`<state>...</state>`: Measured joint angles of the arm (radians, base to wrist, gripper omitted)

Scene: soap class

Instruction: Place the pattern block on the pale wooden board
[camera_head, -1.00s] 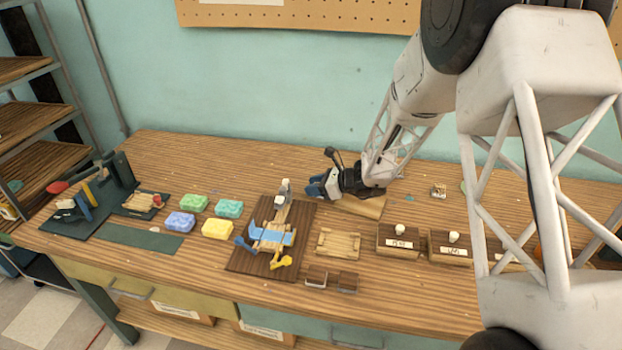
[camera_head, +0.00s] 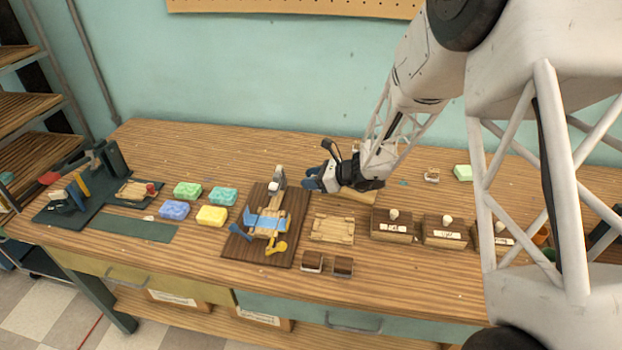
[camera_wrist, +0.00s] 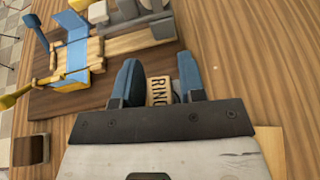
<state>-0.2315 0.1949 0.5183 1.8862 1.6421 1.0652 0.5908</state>
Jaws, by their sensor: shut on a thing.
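The pattern block, lettered RING (camera_wrist: 158,91), is a small tan piece between the blue fingers of my gripper (camera_wrist: 158,80) in the wrist view. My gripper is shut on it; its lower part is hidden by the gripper. In the head view my gripper (camera_head: 316,180) is right of the clamp fixture, and the block cannot be made out. A flat pale wooden piece (camera_head: 354,196) lies partly under my gripper; its edge shows in the wrist view (camera_wrist: 271,148). A pale slatted wooden board (camera_head: 332,229) lies empty nearer the front. I cannot tell which is the named board.
The clamp fixture on a dark board (camera_head: 240,247) stands left of my gripper. Dark labelled boxes (camera_head: 394,227) with white knobs stand right. Coloured soap blocks (camera_head: 211,215) and a green mat (camera_head: 125,229) lie left.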

